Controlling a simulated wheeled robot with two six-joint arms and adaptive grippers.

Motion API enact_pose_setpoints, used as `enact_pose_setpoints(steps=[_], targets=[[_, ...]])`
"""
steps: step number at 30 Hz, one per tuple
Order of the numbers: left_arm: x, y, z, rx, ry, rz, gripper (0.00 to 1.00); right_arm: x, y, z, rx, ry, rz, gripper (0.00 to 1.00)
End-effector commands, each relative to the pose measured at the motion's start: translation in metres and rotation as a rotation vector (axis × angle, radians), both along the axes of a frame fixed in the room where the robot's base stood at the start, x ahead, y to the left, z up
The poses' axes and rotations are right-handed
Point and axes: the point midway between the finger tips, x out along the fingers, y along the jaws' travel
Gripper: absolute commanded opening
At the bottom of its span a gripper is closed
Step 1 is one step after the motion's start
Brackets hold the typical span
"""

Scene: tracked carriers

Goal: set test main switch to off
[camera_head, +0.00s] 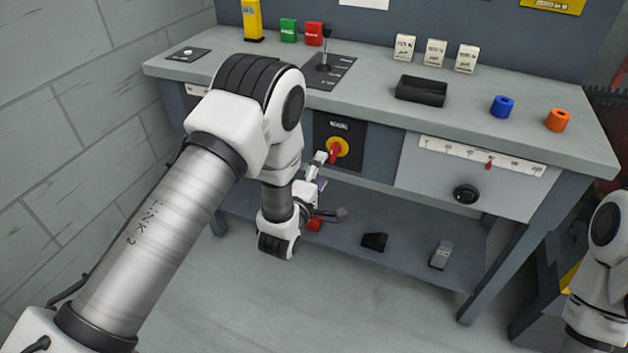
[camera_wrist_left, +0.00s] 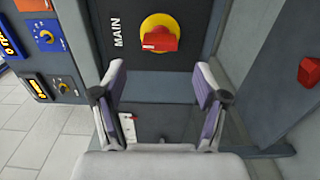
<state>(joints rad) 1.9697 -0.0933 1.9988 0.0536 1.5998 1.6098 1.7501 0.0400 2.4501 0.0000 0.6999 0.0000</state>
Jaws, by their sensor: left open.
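The main switch (camera_head: 334,152) is a red handle on a yellow disc, set in a dark panel under the bench top. In the left wrist view the switch (camera_wrist_left: 158,38) lies ahead of the fingers, beside the word MAIN. Its red handle stands across the direction of that lettering, roughly upright on the panel. My left gripper (camera_head: 322,182) is just in front of and below the switch, partly hidden by its own arm. In the left wrist view the gripper (camera_wrist_left: 160,76) is open and empty, with a finger either side of the switch and no visible contact.
The bench top (camera_head: 370,105) overhangs the panel. A lever (camera_head: 324,62) stands on it, with a black tray (camera_head: 421,91) to the right. A drawer-like panel with a black knob (camera_head: 466,192) is right of the switch. A lower shelf (camera_head: 390,270) holds small objects.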

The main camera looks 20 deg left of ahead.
Motion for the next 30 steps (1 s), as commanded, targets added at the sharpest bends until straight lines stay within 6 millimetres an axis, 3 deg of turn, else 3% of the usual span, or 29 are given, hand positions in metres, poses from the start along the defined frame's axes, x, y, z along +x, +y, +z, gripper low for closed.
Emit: enact_pose_setpoints(steps=[3, 7, 23, 26, 29, 30], targets=[[-0.028, 0.001, -0.001, 0.001, 0.004, -0.001, 0.73, 0.000, 0.000, 0.000, 0.000, 0.000, 0.000, 0.00], [-0.045, 0.001, 0.000, 0.001, 0.002, -0.001, 0.73, 0.000, 0.000, 0.000, 0.000, 0.000, 0.000, 0.00], [-0.050, 0.002, -0.004, 0.000, 0.006, 0.000, 0.73, 0.000, 0.000, 0.000, 0.000, 0.000, 0.000, 0.00], [-0.061, 0.011, -0.029, -0.007, 0.059, 0.021, 0.73, 0.000, 0.000, 0.000, 0.000, 0.000, 0.000, 0.00], [-0.096, 0.026, -0.079, 0.012, 0.237, 0.049, 0.73, 0.000, 0.000, 0.000, 0.000, 0.000, 0.000, 0.00], [-0.116, 0.032, -0.106, 0.074, 0.351, 0.048, 0.73, 0.000, 0.000, 0.000, 0.000, 0.000, 0.000, 0.00]])
